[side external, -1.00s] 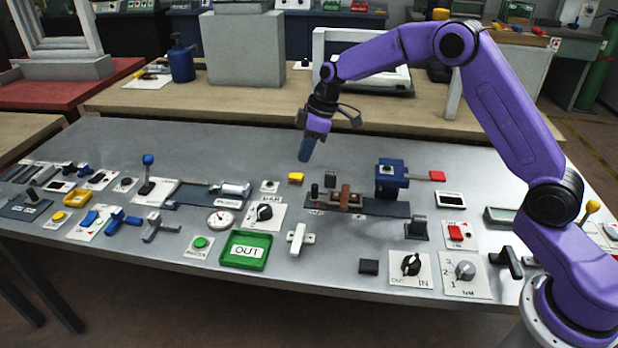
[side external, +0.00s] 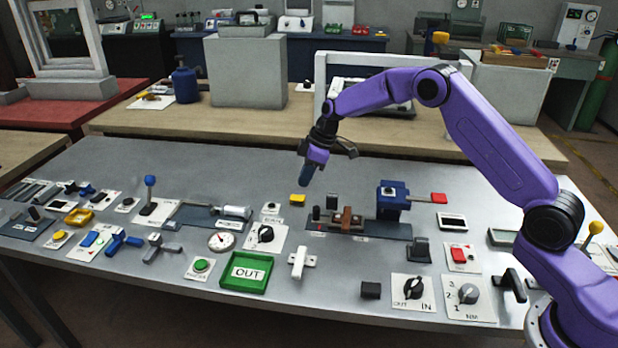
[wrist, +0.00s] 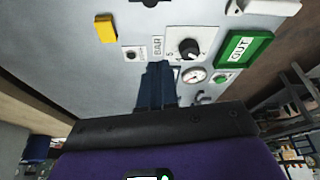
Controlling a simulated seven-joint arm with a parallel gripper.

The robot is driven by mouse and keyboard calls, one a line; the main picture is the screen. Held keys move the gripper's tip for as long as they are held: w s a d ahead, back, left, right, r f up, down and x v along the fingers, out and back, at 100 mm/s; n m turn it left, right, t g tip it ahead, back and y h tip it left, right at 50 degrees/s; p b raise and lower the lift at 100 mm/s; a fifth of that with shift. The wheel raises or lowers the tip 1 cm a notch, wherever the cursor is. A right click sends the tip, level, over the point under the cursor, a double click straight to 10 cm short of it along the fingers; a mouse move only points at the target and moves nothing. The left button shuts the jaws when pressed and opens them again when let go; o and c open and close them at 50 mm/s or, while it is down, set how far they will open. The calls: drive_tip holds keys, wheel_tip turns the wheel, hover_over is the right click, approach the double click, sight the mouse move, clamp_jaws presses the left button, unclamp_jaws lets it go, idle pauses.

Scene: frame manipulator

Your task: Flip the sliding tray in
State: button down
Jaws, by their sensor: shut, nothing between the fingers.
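My gripper (side external: 304,178) is shut and empty, with its blue fingers pointing down above the bench near the yellow block (side external: 298,198). In the wrist view, the shut fingers (wrist: 157,82) hang over the metal surface. A green tray (side external: 245,272) marked OUT lies flat near the front edge and shows at the upper right of the wrist view (wrist: 243,50). A black knob (side external: 413,288) on a white plate marked OUT and IN sits at the front right. A dark base plate (side external: 365,230) carries a brown block (side external: 346,217). I cannot tell which of these is the sliding tray.
A blue block with a red handle (side external: 392,199) stands right of the brown block. A black selector knob (side external: 265,234), a round gauge (side external: 221,241) and a white handle (side external: 299,262) lie between my gripper and the front edge. The back strip of the bench is mostly clear.

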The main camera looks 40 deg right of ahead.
drive_tip(key=x, duration=0.7)
drive_tip(key=shift+a+f, duration=0.1)
drive_tip(key=shift+f, duration=0.1)
drive_tip(key=shift+s+d+f, duration=0.15)
drive_tip(key=shift+s+d, duration=0.35)
drive_tip(key=shift+d, duration=0.4)
drive_tip(key=shift+s+d+f, duration=0.2)
drive_tip(key=shift+s+d, duration=0.35)
drive_tip(key=shift+d, duration=0.2)
drive_tip(key=s+d, duration=0.9)
drive_tip(key=shift+d, duration=0.1)
drive_tip(key=shift+f, duration=0.1)
